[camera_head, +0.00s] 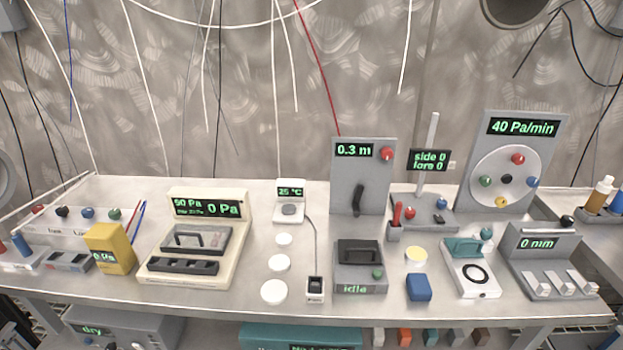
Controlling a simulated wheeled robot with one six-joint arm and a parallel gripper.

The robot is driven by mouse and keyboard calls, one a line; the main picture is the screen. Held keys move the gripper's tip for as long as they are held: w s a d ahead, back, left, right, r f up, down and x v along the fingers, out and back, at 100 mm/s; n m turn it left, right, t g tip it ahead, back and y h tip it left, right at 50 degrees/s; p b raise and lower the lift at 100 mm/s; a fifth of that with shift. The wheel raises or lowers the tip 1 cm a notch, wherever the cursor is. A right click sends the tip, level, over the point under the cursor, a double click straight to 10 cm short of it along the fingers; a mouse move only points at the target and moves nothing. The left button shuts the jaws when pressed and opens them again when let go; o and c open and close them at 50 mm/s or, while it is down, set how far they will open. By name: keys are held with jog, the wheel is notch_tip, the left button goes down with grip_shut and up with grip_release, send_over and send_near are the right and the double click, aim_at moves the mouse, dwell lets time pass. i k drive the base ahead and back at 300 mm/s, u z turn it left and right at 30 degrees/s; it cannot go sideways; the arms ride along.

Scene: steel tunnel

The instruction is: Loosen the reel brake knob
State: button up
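A grey upright panel (345,182) with a green "0.3 m" display (355,150) stands at the back of the bench, right of centre. A round red knob (386,153) sits at its upper right corner. A black crank or lever (358,199) is on its lower face, upright and slightly tilted. No label marks the reel brake knob, so I cannot tell for certain which of these it is. My gripper is not in view.
A grey box marked "idle" (359,287) stands in front of the panel. Cables hang along the wall behind.

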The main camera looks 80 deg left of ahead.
aim_at(387, 154)
jog(key=u, duration=2.85)
jog(key=i, duration=0.4)
jog(key=z, duration=0.4)
